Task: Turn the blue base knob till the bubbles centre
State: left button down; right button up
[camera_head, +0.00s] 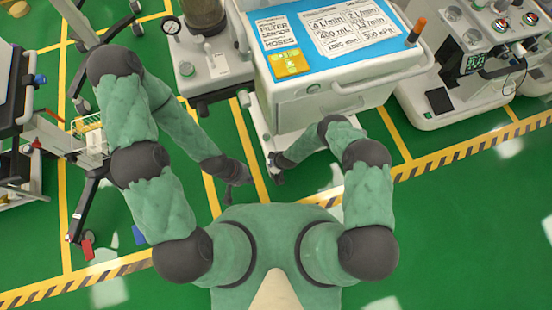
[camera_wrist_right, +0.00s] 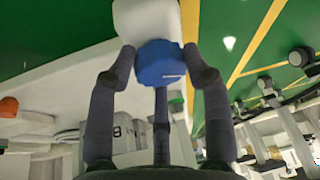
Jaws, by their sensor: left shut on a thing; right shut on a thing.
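The blue base knob (camera_wrist_right: 160,66) is in the right wrist view, round and blue with a thin white mark on its lower right. A white rounded part (camera_wrist_right: 148,22) is directly beyond it. My right gripper (camera_wrist_right: 160,75) has its dark fingers around the knob, shut on it. In the head view my right gripper (camera_head: 277,168) is low beside the large white machine, and the knob is hidden there. My left gripper (camera_head: 237,178) is left of it, pointing down over the green floor. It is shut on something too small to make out. No bubbles can be made out.
The large white machine (camera_head: 345,100) with a blue labelled top (camera_head: 330,42) stands ahead of me. Another white cart (camera_head: 455,105) is at the right, and shelving (camera_head: 20,165) is at the left. Green floor (camera_head: 440,200) is clear at the right front.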

jog(key=shift+o, duration=0.3)
jog(key=shift+w+a+r+n, duration=0.1)
jog(key=shift+w+r+n, duration=0.2)
jog(key=shift+w+n, duration=0.3)
jog(key=shift+w, duration=0.1)
jog(key=o, duration=1)
jog(key=shift+o, duration=0.2)
jog(key=shift+s+f, duration=0.15)
jog(key=shift+s, duration=0.25)
jog(key=v, duration=1.2)
jog(key=shift+w, duration=0.15)
